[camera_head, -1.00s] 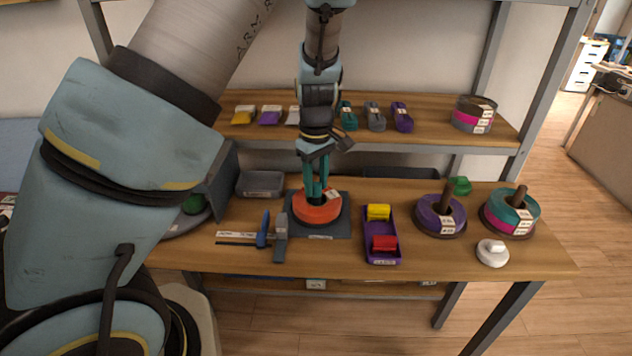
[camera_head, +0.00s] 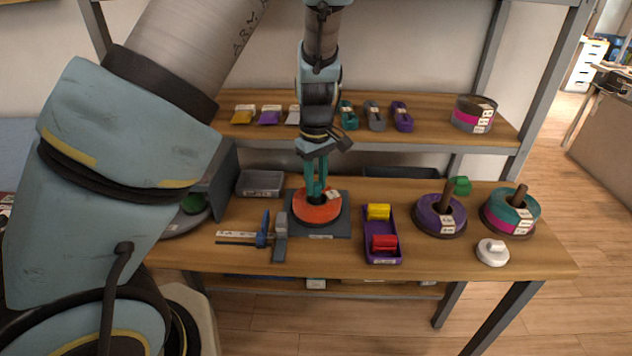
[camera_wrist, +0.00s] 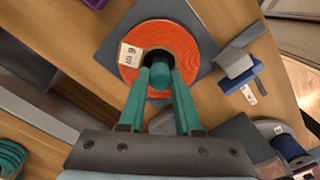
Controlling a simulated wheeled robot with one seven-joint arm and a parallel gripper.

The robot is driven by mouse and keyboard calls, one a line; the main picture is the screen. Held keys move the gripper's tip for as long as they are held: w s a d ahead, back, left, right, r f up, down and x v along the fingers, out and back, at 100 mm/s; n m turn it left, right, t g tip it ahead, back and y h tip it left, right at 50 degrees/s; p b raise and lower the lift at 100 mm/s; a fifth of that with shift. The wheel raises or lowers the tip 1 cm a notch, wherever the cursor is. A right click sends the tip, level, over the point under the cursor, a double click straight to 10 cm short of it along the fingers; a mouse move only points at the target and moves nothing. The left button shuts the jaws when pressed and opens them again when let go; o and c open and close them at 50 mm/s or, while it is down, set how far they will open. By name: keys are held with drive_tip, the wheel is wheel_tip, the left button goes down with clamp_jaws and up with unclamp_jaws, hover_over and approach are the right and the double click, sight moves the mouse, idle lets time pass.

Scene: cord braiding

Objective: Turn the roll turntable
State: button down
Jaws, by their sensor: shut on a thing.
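An orange roll (camera_head: 301,212) with a white label lies on a dark square base (camera_head: 342,229) on the table. It also shows in the wrist view (camera_wrist: 195,50). My gripper (camera_head: 316,187) points down over the middle of the roll. In the wrist view, its teal fingers (camera_wrist: 161,76) are shut on a dark green upright knob (camera_wrist: 160,74) at the roll's dark centre hole. The fingers partly hide the hole. I cannot tell from the frames whether the base under the roll is the turntable.
A blue-and-grey tool (camera_head: 280,240) lies left of the base, and a purple tray (camera_head: 382,255) with yellow and red pieces stands to the right. Two spindles with a purple roll (camera_head: 430,217) and a teal-pink roll (camera_head: 527,212) are farther right. A shelf (camera_head: 420,140) runs behind.

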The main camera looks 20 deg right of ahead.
drive_tip(key=shift+m, duration=0.4)
drive_tip(key=shift+m+b, duration=0.8)
drive_tip(key=shift+m, duration=2.1)
drive_tip(key=shift+m+b, duration=0.6)
drive_tip(key=shift+m, duration=5.3)
drive_tip(key=shift+m+p, duration=0.85)
drive_tip(key=shift+m, duration=1.65)
drive_tip(key=shift+m, duration=0.6)
drive_tip(key=c, duration=0.6)
unclamp_jaws()
drive_tip(key=shift+r, duration=0.1)
